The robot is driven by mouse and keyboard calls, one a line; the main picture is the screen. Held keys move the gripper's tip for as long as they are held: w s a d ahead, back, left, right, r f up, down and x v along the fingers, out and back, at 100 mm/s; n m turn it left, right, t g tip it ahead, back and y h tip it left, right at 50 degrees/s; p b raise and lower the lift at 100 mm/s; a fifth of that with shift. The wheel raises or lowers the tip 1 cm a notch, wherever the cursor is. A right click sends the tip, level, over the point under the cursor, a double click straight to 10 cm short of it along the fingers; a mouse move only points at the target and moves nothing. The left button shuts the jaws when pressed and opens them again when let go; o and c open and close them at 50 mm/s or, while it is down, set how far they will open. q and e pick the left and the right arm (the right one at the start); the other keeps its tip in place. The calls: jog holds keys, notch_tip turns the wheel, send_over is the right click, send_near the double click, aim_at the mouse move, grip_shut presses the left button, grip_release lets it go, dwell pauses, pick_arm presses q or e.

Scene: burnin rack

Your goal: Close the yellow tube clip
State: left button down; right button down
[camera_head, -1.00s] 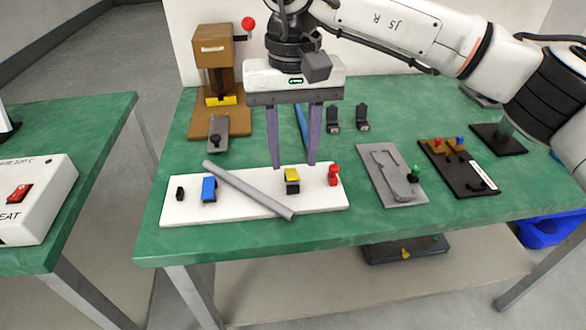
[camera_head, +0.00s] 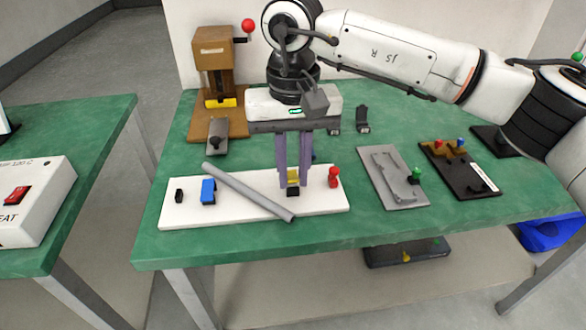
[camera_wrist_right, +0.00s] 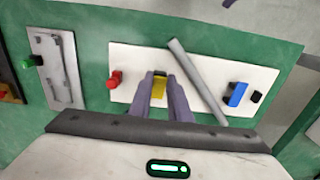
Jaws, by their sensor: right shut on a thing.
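The yellow tube clip (camera_head: 293,176) sits on a black base on the white board, between the grey tube and a red knob. It also shows in the right wrist view (camera_wrist_right: 159,89). My right gripper (camera_head: 293,182) points down over it, with one purple finger on each side, shut on the clip. The fingers partly hide the clip, so whether it is latched cannot be told. The grey tube (camera_head: 245,189) lies slanted across the white board (camera_head: 240,213), to the left of the clip. My left gripper is in neither view.
On the board are a blue clip (camera_head: 208,190), a small black block (camera_head: 179,196) and the red knob (camera_head: 334,176). A grey plate (camera_head: 394,190) and a dark plate (camera_head: 466,175) lie to the right. A brown press (camera_head: 214,65) stands behind.

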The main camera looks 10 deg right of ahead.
jog(key=shift+f+b, duration=0.35)
jog(key=shift+b, duration=0.1)
jog(key=shift+s+t+b, duration=0.15)
jog(key=shift+t+b, duration=0.2)
jog(key=shift+t, duration=0.05)
jog(key=shift+r, duration=0.15)
jog(key=c, duration=1.6)
grip_release()
jog(key=shift+c, duration=0.2)
